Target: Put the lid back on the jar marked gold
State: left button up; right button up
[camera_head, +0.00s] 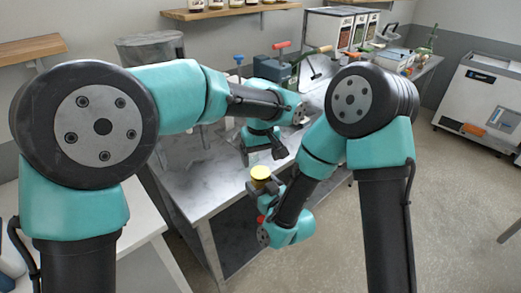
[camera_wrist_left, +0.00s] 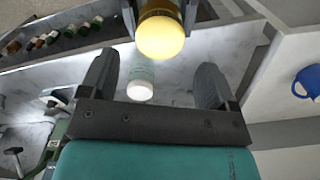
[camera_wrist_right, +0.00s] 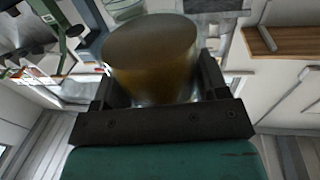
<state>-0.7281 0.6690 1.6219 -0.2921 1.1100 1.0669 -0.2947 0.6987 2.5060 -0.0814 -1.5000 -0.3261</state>
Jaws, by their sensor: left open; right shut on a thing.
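My right gripper (camera_head: 266,188) is shut on a jar-like cylinder with a yellow top (camera_head: 260,173), held near the metal table's front edge. In the right wrist view this amber-brown cylinder (camera_wrist_right: 152,65) fills the space between the fingers. In the left wrist view its round yellow face (camera_wrist_left: 160,37) shows between dark fingers. No marking is readable, and I cannot tell whether the yellow part is a lid. My left gripper (camera_head: 264,157) is open and empty above the table, just beyond the held cylinder. A pale cylinder (camera_wrist_left: 140,85) shows past its open fingers (camera_wrist_left: 153,85).
The metal table (camera_head: 205,185) has bare room at its front left. Tools and a dark device (camera_head: 275,70) stand toward the back. Clear-fronted dispensers (camera_head: 345,32) stand farther back. A wall shelf (camera_head: 225,12) holds several jars. A blue mug (camera_wrist_left: 308,80) shows in the left wrist view.

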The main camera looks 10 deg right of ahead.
aim_at(260, 172)
pick_arm(q)
jog(key=shift+f, duration=2.7)
jog(key=c, duration=0.9)
jog(key=shift+c, duration=0.2)
jog(key=o, duration=1.1)
notch_tip(260, 172, up, 12)
jog(key=shift+r, duration=0.1)
jog(key=shift+a, duration=0.1)
